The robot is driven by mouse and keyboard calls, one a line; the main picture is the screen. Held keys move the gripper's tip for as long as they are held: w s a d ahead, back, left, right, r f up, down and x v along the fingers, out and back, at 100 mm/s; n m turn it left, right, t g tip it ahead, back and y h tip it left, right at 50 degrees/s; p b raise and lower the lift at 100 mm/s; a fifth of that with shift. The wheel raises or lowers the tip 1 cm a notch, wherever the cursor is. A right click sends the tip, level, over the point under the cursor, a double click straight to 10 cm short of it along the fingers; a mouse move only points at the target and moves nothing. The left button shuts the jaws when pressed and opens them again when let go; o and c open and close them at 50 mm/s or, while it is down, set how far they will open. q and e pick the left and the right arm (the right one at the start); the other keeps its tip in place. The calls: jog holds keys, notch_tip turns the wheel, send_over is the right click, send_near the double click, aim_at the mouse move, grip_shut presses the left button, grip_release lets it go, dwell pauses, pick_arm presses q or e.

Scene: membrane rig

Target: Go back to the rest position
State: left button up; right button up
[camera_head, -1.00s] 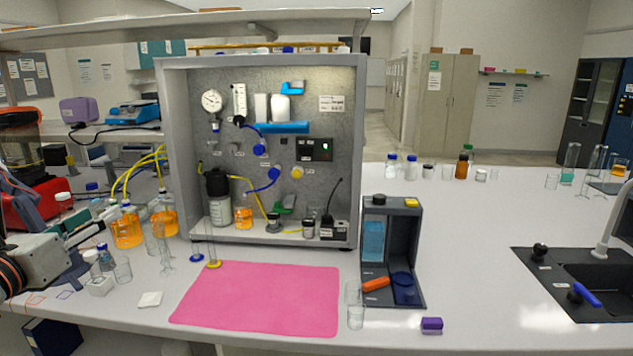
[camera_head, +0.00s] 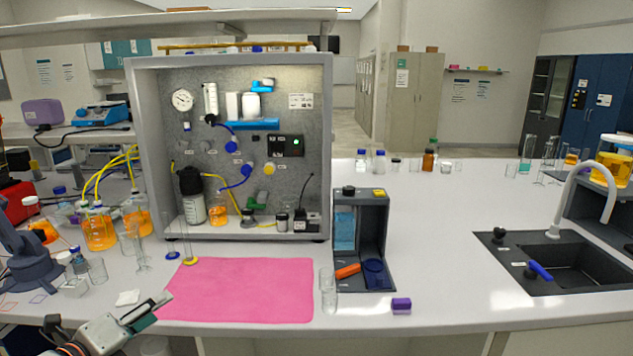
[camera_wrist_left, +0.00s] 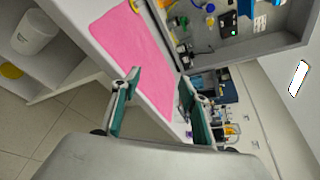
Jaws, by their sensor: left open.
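My left gripper (camera_head: 150,309) is low at the left of the head view, by the front edge of the bench and the left front corner of the pink mat (camera_head: 240,290). Its two fingers with green pads stand apart with nothing between them. The left wrist view shows the same open gripper (camera_wrist_left: 160,84), with the pink mat (camera_wrist_left: 125,40) beyond the fingers. My right gripper is in neither view.
The grey membrane rig (camera_head: 145,150) stands behind the mat. A dark stand (camera_head: 378,215), glass vials (camera_head: 328,298) and a purple block (camera_head: 401,305) are right of the mat. Bare bench lies before the sink (camera_head: 570,262).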

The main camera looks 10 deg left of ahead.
pick_arm(q)
jog(key=s+d+f+n+g+h, duration=0.1)
jog(key=s+d+f+n, duration=0.2)
jog(key=d+f+n, duration=0.5)
jog(key=s+d+f+n+g+h, duration=0.1)
jog(key=s+d+f+n, duration=0.2)
jog(key=f, duration=0.8)
jog(key=s+d+f+n+g+y, duration=0.1)
jog(key=s+d+f+n, duration=0.2)
jog(key=s+f+n, duration=0.2)
jog(key=s+d+f+n+g, duration=0.1)
jog(key=s+d+f+n, duration=0.2)
jog(key=s+f+n, duration=0.3)
jog(key=s+f, duration=0.3)
jog(key=f, duration=0.1)
jog(key=shift+s+d+n+y, duration=0.3)
jog(key=shift+y, duration=0.1)
